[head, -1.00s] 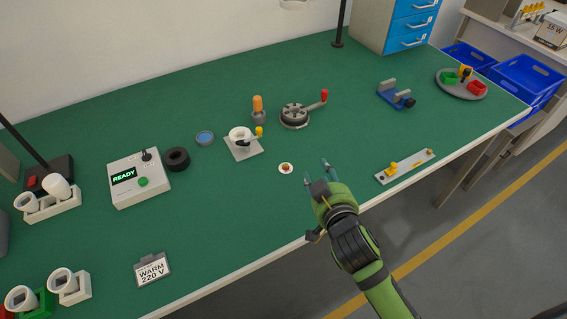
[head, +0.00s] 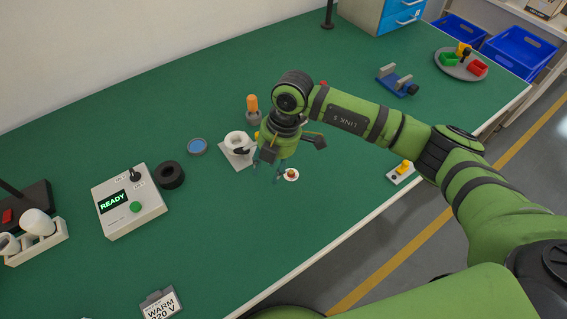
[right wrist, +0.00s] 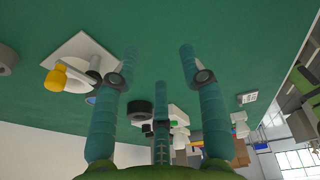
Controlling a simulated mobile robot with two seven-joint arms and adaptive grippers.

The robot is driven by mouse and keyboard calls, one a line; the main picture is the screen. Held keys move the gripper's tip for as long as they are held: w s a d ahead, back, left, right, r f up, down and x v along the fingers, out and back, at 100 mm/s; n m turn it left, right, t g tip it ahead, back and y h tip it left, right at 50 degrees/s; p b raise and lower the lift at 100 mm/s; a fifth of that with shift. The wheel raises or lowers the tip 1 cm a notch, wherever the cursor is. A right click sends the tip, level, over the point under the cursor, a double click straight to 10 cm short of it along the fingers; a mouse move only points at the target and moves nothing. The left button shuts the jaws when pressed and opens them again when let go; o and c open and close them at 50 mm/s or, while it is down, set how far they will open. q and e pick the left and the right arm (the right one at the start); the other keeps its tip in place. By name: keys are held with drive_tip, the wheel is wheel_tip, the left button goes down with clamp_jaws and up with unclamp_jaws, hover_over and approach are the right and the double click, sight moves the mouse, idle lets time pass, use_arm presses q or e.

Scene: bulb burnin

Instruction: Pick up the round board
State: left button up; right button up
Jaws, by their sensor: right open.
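The round board (head: 291,174) is a small white disc with an orange-brown part in its middle, lying flat on the green table. My right gripper (head: 266,171) points down just left of the board in the head view, its fingers apart with nothing between them. In the right wrist view my right gripper (right wrist: 159,55) shows open teal fingers over bare green surface; I cannot make out the board there. My left gripper is not in view.
Close left of my right gripper stands a white plate fixture (head: 234,155) with a cup-like ring. An orange-handled tool (head: 252,106) stands behind. A black ring (head: 171,175) and the READY box (head: 129,200) are farther left. The table's front middle (head: 235,245) is clear.

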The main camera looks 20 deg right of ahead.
sight(291, 171)
drive_tip(key=d+h, duration=0.1)
drive_tip(key=w+d+m, duration=0.1)
drive_tip(key=d, duration=0.1)
drive_tip(key=w+d+h, duration=0.1)
drive_tip(key=d, duration=0.1)
drive_tip(key=shift+w+d+r+h, duration=0.15)
drive_tip(key=shift+r+h, duration=0.1)
drive_tip(key=shift+h, duration=0.05)
drive_tip(key=shift+d+f+m+p, duration=0.25)
drive_tip(key=shift+d+m+p, duration=0.05)
drive_tip(key=shift+f, duration=0.4)
wheel_tip(291, 171, down, 4)
drive_tip(key=shift+d+f+p, duration=0.1)
drive_tip(key=shift+f+p, duration=0.15)
drive_tip(key=shift+p, duration=0.8)
drive_tip(key=shift+f, duration=0.5)
drive_tip(key=shift+c, duration=0.4)
drive_tip(key=c, duration=0.7)
